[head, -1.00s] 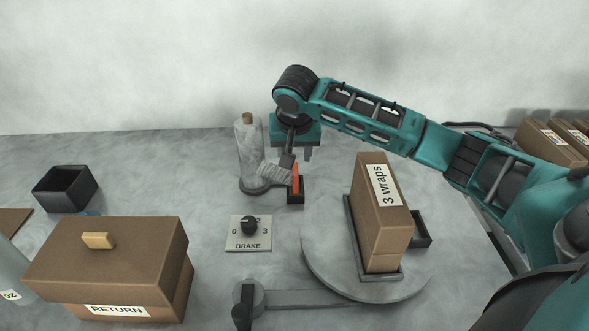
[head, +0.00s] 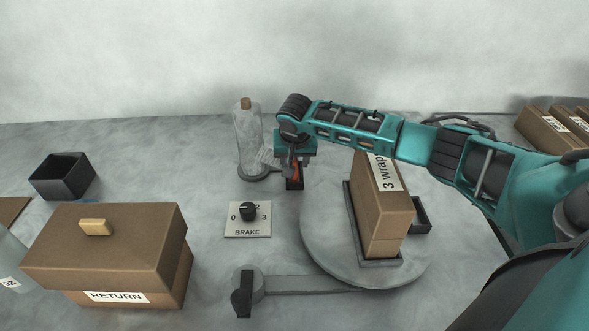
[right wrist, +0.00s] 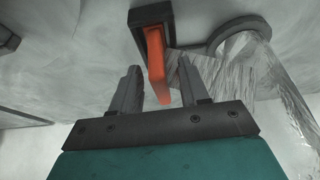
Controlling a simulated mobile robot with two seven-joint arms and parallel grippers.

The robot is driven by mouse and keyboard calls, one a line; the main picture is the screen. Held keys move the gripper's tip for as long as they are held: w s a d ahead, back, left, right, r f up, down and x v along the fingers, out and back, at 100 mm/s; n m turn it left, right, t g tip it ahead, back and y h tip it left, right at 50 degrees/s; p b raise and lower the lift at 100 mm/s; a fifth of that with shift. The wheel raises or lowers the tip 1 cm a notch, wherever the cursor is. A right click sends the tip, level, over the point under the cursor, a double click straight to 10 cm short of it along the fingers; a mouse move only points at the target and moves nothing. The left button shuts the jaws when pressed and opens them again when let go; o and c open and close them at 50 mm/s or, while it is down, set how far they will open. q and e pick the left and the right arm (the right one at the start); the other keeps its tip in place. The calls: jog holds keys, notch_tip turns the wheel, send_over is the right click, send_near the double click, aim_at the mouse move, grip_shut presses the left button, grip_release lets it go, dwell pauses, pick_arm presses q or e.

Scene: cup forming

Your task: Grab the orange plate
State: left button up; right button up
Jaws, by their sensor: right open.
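The orange plate (right wrist: 156,62) stands in a small dark holder (right wrist: 137,17) and shows between the fingers in the right wrist view. In the head view only a sliver of the orange plate (head: 297,171) shows, mostly hidden behind my right gripper (head: 293,163). In the right wrist view my right gripper (right wrist: 158,83) is open, with one finger on each side of the plate and gaps on both sides. Clear wrap film (right wrist: 215,72) runs from the roll to the plate's side. I cannot tell how deep the plate sits between the fingers. My left gripper is not in view.
The film roll (head: 248,138) stands just left of my right gripper. A turntable (head: 325,245) with a box labelled "3 wraps" (head: 382,215) stands to the right. The brake dial panel (head: 248,222), RETURN box (head: 105,250) and black bin (head: 62,177) are to the left.

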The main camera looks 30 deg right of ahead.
jog(key=shift+w+d+f, duration=0.1)
jog(key=shift+w+f, duration=0.1)
jog(key=shift+f, duration=0.35)
grip_shut()
